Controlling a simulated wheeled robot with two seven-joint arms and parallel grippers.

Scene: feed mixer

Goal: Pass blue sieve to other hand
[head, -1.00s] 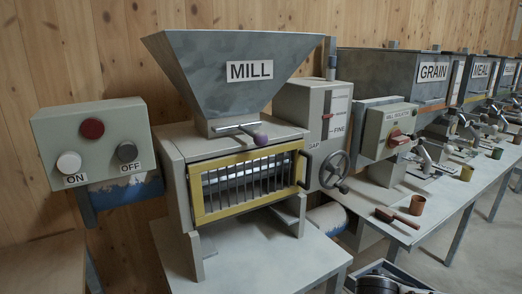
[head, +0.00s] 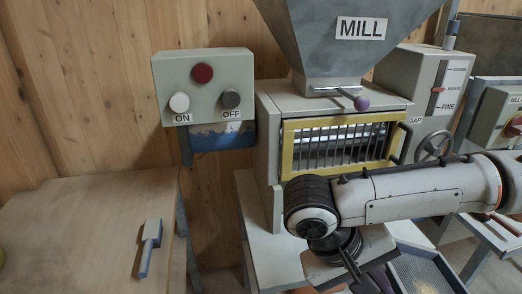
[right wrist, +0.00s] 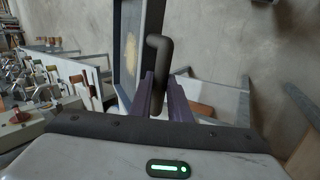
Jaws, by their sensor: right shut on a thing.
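The blue sieve (head: 458,278) shows at the lower right of the head view, a blue-grey frame around a fine mesh. In the right wrist view the sieve frame (right wrist: 153,20) stands just beyond my fingers, with a pale yellowish patch on its face. My right gripper (right wrist: 163,88) has purple fingers shut on the sieve's dark, bent handle (right wrist: 158,50). In the head view my right arm comes in from the right across the mill's front, and its gripper (head: 382,280) is low and partly cut off by the lower edge. My left gripper is in neither view.
The mill (head: 335,125) with its yellow-framed grille stands behind my right arm. The ON/OFF box (head: 204,87) is on the wall. A wooden bench (head: 75,235) at left is mostly clear, with a small grey-blue tool (head: 150,248) near its right edge. A gap separates bench and mill table.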

